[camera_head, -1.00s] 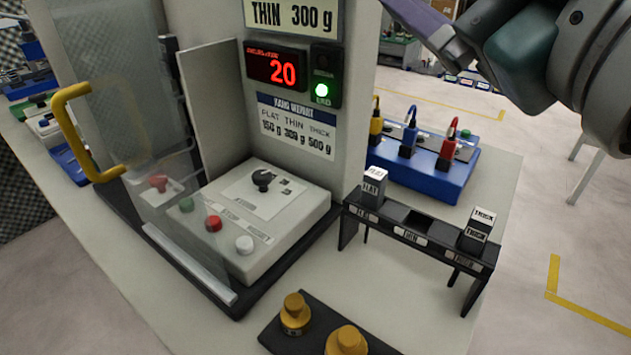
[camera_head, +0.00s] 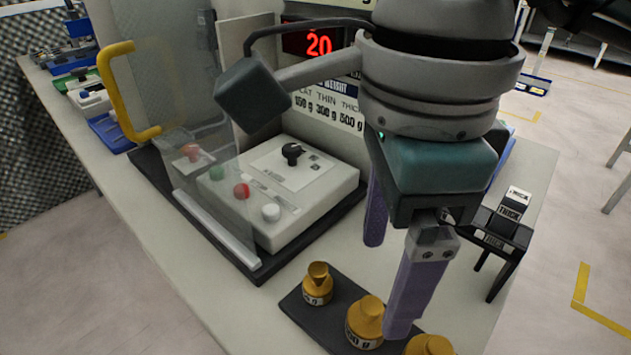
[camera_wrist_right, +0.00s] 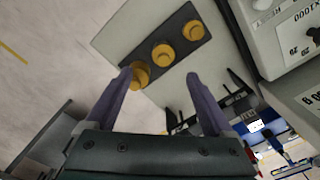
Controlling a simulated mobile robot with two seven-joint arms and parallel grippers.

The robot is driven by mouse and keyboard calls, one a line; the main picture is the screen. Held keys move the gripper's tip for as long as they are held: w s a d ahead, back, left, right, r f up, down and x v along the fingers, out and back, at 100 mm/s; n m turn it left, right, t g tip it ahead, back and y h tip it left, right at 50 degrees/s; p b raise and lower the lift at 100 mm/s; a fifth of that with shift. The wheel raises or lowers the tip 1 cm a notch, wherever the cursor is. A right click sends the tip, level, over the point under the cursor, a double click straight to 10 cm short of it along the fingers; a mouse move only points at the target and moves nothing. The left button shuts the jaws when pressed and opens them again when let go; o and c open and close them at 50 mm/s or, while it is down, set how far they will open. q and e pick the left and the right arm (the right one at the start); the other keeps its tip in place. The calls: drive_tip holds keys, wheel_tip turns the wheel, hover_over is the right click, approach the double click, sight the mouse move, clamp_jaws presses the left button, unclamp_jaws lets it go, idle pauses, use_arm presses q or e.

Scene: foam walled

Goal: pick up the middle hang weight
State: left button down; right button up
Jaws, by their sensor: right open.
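The middle hang weight (camera_head: 365,322) is a brass-coloured knobbed weight standing on a dark tray (camera_head: 297,306) between two others. The tray also holds a smaller brass weight (camera_head: 318,284) and another brass weight (camera_head: 428,346), partly cut off. My right gripper (camera_head: 388,288) is open and empty, pointing down above the tray; one finger passes in front of the tray's right part. In the wrist view the middle weight (camera_wrist_right: 163,54) appears between and beyond the fingertips (camera_wrist_right: 158,76). The left fingertip overlaps the end weight (camera_wrist_right: 139,76). My left gripper is not in view.
A grey machine with a control box (camera_head: 290,180), a clear guard and a yellow handle (camera_head: 125,95) stands behind the tray. A black rack (camera_head: 490,240) with a "THICK" block (camera_head: 514,203) stands at the right.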

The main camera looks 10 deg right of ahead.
sight(372, 304)
wheel_tip(372, 304, down, 4)
drive_tip(key=shift+r, duration=0.2)
drive_tip(key=f, duration=0.5)
drive_tip(key=shift+w+f, duration=0.2)
drive_tip(key=shift+w, duration=0.1)
clamp_jaws()
idle(0.4)
